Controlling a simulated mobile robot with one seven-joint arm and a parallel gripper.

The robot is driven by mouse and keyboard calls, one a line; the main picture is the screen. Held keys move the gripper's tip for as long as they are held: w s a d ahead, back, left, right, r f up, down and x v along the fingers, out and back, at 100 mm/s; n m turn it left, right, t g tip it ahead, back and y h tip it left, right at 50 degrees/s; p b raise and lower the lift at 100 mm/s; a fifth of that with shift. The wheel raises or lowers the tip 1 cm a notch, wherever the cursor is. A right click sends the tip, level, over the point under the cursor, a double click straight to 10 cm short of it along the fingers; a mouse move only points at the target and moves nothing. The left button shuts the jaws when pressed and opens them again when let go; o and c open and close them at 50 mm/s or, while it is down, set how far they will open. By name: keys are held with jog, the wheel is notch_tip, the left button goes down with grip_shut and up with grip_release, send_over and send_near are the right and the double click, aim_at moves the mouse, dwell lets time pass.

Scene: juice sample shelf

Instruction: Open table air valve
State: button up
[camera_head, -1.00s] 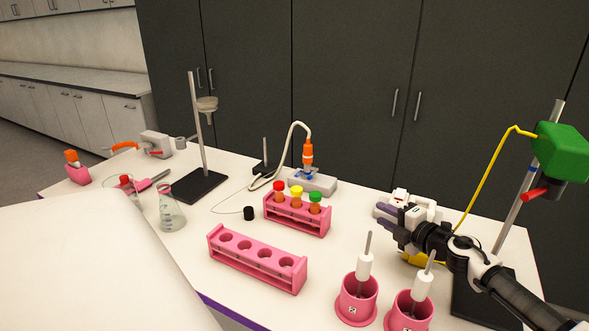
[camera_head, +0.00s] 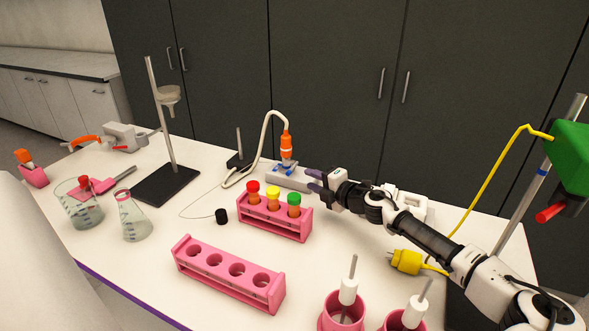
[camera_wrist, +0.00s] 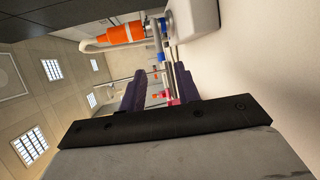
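The table air valve (camera_head: 288,172) stands at the back of the table in the head view: a grey block with small blue parts and an orange fitting (camera_head: 286,145) on top, joined to a pale hose. In the wrist view the orange fitting (camera_wrist: 125,33), a blue part (camera_wrist: 162,25) and the pale block (camera_wrist: 197,17) show at the top, beyond the fingers. My gripper (camera_head: 316,181) is just right of the valve block, its purple fingers pointing left. In the wrist view the fingers (camera_wrist: 158,92) are apart, with nothing held between them. Whether a finger touches the valve is unclear.
A pink rack (camera_head: 274,222) with capped tubes stands just in front of the valve. An empty pink rack (camera_head: 228,274) is nearer. A stand with a dark base (camera_head: 166,185) is at left. A yellow plug (camera_head: 406,262) lies below my arm. Dark cabinets (camera_head: 330,90) rise behind.

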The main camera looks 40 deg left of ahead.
aim_at(293, 168)
jog(key=p+x, duration=0.2)
jog(key=x, duration=0.6)
jog(key=shift+d, duration=0.1)
grip_shut()
